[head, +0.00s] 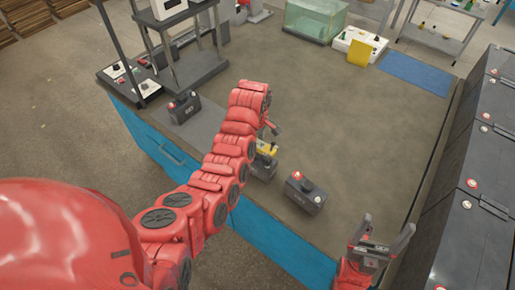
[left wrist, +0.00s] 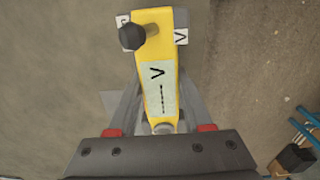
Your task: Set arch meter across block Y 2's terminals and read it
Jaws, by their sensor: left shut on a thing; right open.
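The yellow arch meter (left wrist: 157,75) is between the fingers of my left gripper (left wrist: 158,125). Its pale display shows a mark like a V and a row of dashes. In the head view the meter (head: 267,148) shows just beyond my left arm, close above a dark block (head: 262,168); I cannot tell whether they touch. My arm partly hides both. A second dark block (head: 305,194) with a red terminal stands to the right. A third (head: 184,107) stands at the left. Their labels are too small to read. My right gripper (head: 380,238) is open and empty at the lower right.
Large dark battery cabinets (head: 470,220) line the right side. A grey stand (head: 185,70) is at the back left. A glass tank (head: 315,18), a white tray (head: 360,43) and a blue mat (head: 416,73) lie at the back. The middle of the bench top (head: 350,120) is clear.

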